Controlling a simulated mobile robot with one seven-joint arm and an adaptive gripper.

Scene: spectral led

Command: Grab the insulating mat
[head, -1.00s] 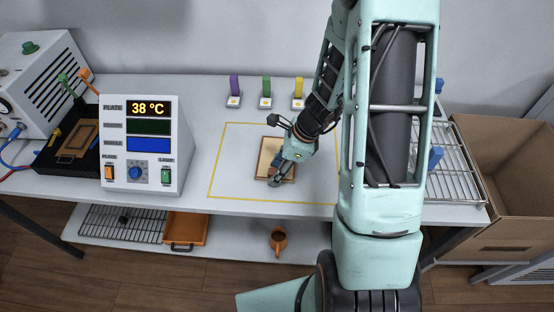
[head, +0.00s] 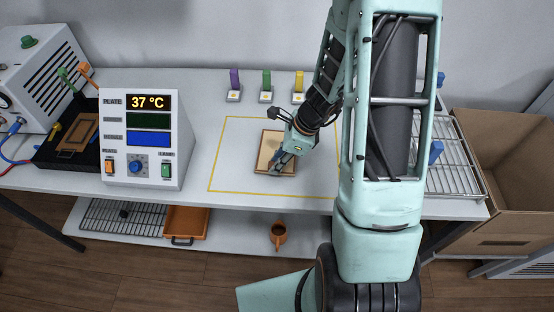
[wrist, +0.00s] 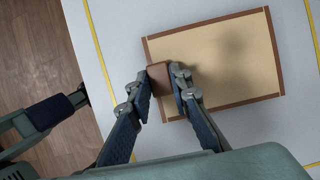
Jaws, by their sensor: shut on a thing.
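The insulating mat is a flat tan rectangle with a brown border (head: 265,153), lying inside the yellow outline on the white table. In the wrist view the mat (wrist: 225,62) fills the upper right, with a faint shadow on it. A small brown tab (wrist: 158,77) stands at its left edge. My gripper (head: 277,163) is over the mat's near part; in the wrist view my gripper (wrist: 161,80) has its two fingers on either side of the tab, shut on it. The mat looks flat on the table; I cannot tell whether it is raised.
A control box (head: 140,140) reading 37 °C stands left of the outline. A black tray (head: 50,152) lies farther left. Several coloured tabs, including a green one (head: 266,80), stand at the back. A wire rack (head: 455,165) and cardboard box (head: 508,215) are at right. The table inside the outline is otherwise clear.

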